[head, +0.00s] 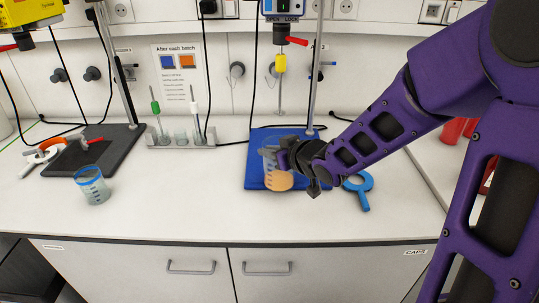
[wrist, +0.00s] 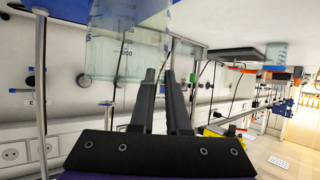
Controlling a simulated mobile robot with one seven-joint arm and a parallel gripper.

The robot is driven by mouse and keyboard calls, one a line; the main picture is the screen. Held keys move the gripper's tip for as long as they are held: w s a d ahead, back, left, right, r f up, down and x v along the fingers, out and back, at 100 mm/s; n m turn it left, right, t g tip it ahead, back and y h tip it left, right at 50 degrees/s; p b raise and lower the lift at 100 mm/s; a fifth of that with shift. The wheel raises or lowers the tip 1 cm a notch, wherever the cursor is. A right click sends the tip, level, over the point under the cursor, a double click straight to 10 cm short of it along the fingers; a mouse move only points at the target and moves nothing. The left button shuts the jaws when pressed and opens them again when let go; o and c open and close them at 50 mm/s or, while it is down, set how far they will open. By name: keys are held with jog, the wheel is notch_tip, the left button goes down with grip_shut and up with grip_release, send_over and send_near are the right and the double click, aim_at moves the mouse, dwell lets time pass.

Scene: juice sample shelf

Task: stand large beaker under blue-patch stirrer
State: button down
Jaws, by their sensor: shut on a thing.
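A clear graduated beaker (head: 271,158), orange in its lower part, is in my gripper (head: 287,160) over the blue base plate (head: 262,137) in the head view. My gripper is shut on the beaker's side; the fingers hide part of it. The beaker also fills the top of the wrist view (wrist: 128,40), which is upside down. I cannot tell whether its bottom touches the plate. The stirrer (head: 283,9) with blue edging hangs above that plate. A second beaker (head: 92,188), blue-rimmed, stands at the left.
A yellow stirrer (head: 30,12) hangs above a dark base plate (head: 113,160) at the left. A rack (head: 181,138) with stirring rods stands at the back. A blue ring-shaped tool (head: 360,190) lies right of the blue plate. The front middle of the counter is clear.

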aim_at(272, 139)
jog(key=shift+w+f, duration=0.2)
jog(key=shift+w, duration=1.7)
jog(key=shift+w+f, duration=0.2)
jog(key=shift+w, duration=1.65)
jog(key=shift+f, duration=0.25)
jog(key=c, duration=0.8)
grip_release()
jog(key=shift+s+f, duration=0.1)
